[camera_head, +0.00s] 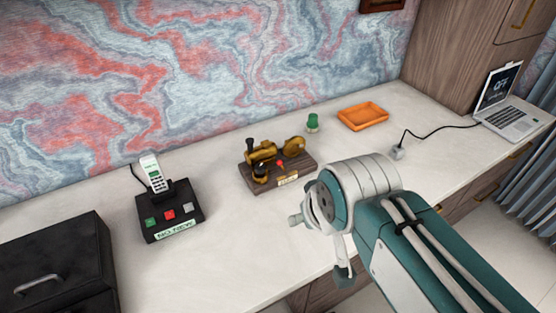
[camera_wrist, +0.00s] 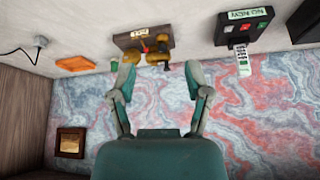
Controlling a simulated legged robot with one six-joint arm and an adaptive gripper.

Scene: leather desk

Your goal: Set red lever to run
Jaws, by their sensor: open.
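The small red lever (camera_head: 280,163) sits on a brass device (camera_head: 265,153) with a dark wooden base (camera_head: 252,183) on the desk. A pale label (camera_head: 288,180) is on the base's front; its text is too small to read. In the upside-down wrist view, the red lever (camera_wrist: 145,47) shows beside the brass parts (camera_wrist: 158,57). My gripper (camera_head: 319,245) is to the right of and in front of the device, apart from it. In the wrist view, my gripper's fingers (camera_wrist: 160,75) are spread with nothing between them.
A black box (camera_head: 60,260) is at the far left. A green object (camera_head: 312,122) and orange tray (camera_head: 362,116) are behind, right. A laptop (camera_head: 505,110) is at far right.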

